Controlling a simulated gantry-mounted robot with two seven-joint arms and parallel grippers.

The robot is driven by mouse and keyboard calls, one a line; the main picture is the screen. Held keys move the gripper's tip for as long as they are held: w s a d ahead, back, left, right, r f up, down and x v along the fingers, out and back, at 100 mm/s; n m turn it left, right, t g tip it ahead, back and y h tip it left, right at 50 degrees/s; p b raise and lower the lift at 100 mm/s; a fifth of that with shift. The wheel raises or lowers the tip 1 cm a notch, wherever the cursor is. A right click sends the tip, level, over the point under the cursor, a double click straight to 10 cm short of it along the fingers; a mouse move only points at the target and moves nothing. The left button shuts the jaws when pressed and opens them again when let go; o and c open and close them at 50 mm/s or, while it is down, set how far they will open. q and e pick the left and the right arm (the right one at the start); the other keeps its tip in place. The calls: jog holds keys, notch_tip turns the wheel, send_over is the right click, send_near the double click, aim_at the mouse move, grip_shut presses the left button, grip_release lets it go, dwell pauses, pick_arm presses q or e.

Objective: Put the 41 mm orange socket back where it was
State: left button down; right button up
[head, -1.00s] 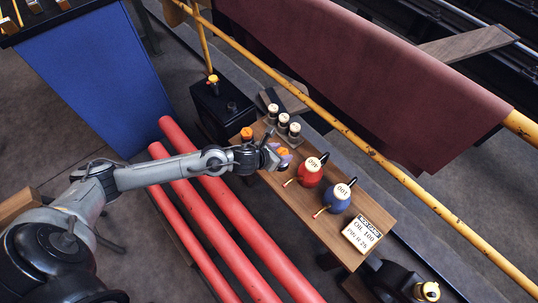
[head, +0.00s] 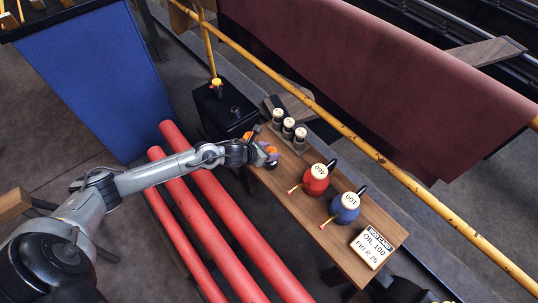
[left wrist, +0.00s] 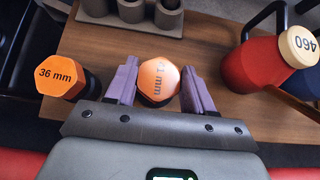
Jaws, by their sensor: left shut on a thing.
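My left gripper (head: 270,160) is over the near left end of the wooden bench. Its purple fingers are shut on an orange-capped socket (left wrist: 159,80), whose label reads "1 mm" with the first digit partly lost. This socket (head: 271,150) shows only as a small orange patch in the head view. I cannot tell whether it touches the bench. Another orange socket, marked 36 mm (left wrist: 60,77), stands to the left of the fingers, apart from them.
A grey rack with several cream-topped sockets (head: 288,128) stands behind the gripper. Red pipes (head: 215,235) lie in front.

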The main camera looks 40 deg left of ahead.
pick_arm(q)
jog(key=shift+f, duration=0.55)
jog(key=shift+w, duration=0.1)
jog(key=shift+f, duration=0.15)
jog(key=shift+c, duration=2.1)
grip_release()
jog(key=shift+f, duration=0.1)
